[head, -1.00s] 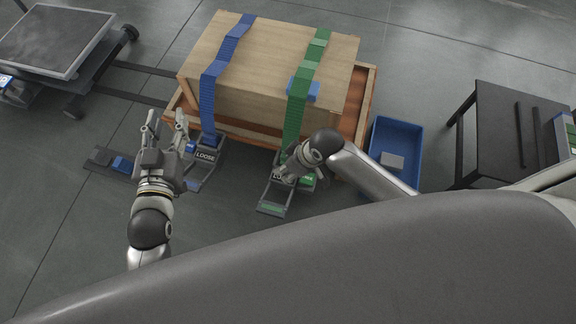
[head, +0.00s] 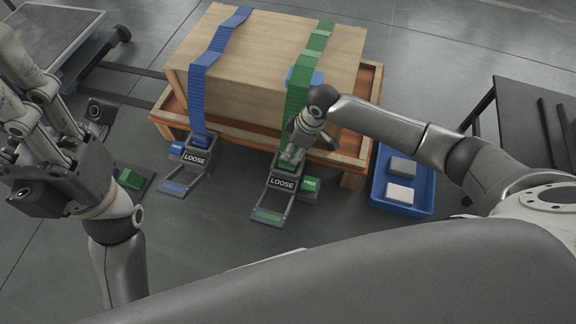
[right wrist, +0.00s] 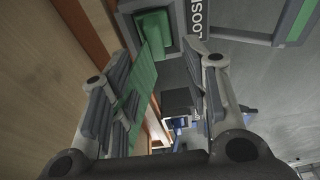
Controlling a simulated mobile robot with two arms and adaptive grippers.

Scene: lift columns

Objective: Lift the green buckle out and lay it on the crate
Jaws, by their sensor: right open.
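The wooden crate (head: 265,75) has a blue strap and a green strap (head: 308,65) over its top. The green strap runs down the near side to a grey housing marked LOOSE (head: 282,183). The green buckle (right wrist: 153,30) sits in the housing's frame in the right wrist view, with the strap leading from it. My right gripper (head: 291,153) is over that housing and partly hides the buckle. In the right wrist view my right gripper (right wrist: 158,65) is open, with the strap between its fingers, nearer the left one. My left gripper (head: 35,110) is raised near the camera, open and empty.
The crate stands on an orange-brown pallet (head: 352,160). A second LOOSE housing (head: 195,158) holds the blue strap's end. A blue bin (head: 378,195) with two blocks stands right of the pallet, near a black table (head: 535,130). A cart (head: 45,40) is at far left.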

